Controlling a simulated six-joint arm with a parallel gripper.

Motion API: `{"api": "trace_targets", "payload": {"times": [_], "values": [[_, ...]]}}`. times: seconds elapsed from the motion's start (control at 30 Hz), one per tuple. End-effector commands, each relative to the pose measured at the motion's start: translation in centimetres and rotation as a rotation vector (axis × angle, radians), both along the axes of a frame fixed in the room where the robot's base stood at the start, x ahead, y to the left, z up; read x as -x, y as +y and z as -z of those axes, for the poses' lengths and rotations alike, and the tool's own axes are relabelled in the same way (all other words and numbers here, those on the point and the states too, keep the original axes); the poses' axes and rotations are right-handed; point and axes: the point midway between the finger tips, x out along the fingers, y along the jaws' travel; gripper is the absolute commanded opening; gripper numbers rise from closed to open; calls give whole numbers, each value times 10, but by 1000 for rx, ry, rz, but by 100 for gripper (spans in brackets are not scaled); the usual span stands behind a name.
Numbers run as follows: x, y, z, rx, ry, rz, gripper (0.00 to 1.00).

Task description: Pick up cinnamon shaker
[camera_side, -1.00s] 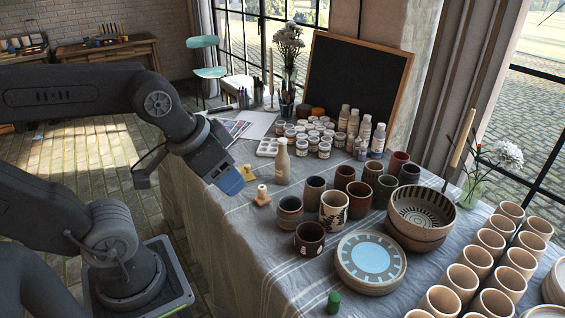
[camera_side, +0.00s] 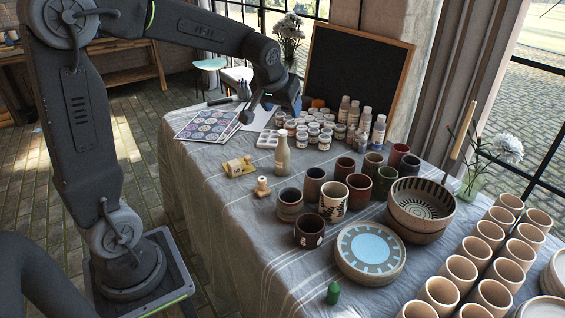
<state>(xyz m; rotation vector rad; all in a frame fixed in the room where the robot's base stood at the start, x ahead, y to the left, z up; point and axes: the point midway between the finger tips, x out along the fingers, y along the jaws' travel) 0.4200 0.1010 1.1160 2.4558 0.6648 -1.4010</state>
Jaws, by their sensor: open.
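I cannot pick out a cinnamon shaker for certain in the side view. Several small capped bottles (camera_side: 378,131) stand upright among the paint jars in front of the blackboard. A pale bottle (camera_side: 282,155) with a narrow neck stands upright nearer the table's middle. My gripper (camera_side: 293,103) is open at the back of the table, above and left of the small bottles. It is in front of the flower vase and hides part of it. Nothing shows between its jaws.
Small paint jars (camera_side: 313,133) crowd the space below the gripper. Cups (camera_side: 333,201), a bowl (camera_side: 421,208) and a plate with a blue centre (camera_side: 370,250) fill the table's middle and right. A blackboard (camera_side: 355,70) stands behind. The front left cloth is clear.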

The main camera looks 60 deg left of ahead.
Motion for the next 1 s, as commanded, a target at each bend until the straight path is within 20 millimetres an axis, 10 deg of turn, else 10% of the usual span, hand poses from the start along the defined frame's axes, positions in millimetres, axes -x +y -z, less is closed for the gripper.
{"api": "trace_targets", "payload": {"times": [0.33, 1.0], "values": [[-77, 118, 81, -4, -28, -233, 65], [-115, 168, 165, -3, -36, -268, 65]]}}
